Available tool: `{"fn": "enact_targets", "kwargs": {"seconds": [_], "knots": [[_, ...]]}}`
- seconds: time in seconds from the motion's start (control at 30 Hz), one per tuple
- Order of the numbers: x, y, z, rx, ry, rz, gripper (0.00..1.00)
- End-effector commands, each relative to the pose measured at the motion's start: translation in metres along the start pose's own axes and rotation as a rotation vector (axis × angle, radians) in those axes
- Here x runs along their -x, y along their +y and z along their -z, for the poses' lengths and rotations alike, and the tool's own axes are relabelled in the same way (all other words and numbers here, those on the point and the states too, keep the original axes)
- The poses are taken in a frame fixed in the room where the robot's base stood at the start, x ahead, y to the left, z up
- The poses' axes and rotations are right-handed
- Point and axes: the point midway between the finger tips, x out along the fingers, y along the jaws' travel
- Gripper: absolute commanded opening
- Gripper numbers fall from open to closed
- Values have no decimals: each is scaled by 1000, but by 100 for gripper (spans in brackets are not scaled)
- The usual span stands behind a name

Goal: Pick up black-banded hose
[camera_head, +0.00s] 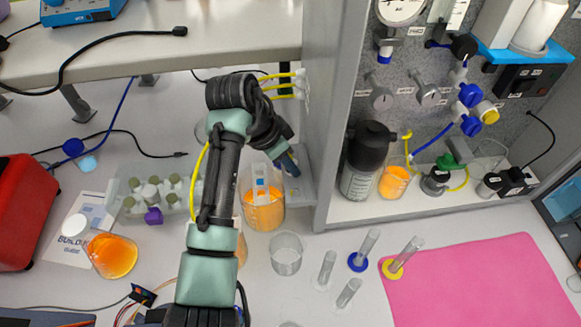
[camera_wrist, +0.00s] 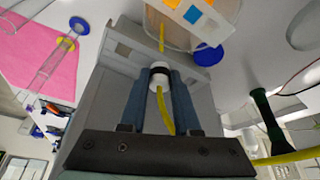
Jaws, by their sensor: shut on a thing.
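The black-banded hose shows in the wrist view as a yellow tube with a white end fitting (camera_wrist: 157,83) and a black band around it. My gripper (camera_wrist: 160,72) has its two blue fingers shut on this fitting, one on each side. Yellow tube shows both beyond the fitting and below it, between the fingers. In the head view my gripper (camera_head: 290,163) is beside the grey panel's edge, just right of and above a beaker of orange liquid (camera_head: 264,214). The held fitting cannot be made out there.
The grey upright panel (camera_head: 320,120) stands close to the right of my gripper. Yellow tubes (camera_head: 283,86) reach its edge above. An empty beaker (camera_head: 286,254) and several small cylinders stand in front. A pink mat (camera_head: 480,285) lies at right.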

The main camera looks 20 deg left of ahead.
Motion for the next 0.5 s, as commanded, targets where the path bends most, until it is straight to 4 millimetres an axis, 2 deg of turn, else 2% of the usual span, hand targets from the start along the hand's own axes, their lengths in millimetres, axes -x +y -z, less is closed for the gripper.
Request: {"fn": "enact_targets", "kwargs": {"seconds": [0.27, 0.5], "knots": [[9, -1, 4, -1, 2, 3, 0], [41, -1, 19, -4, 4, 5, 0]]}}
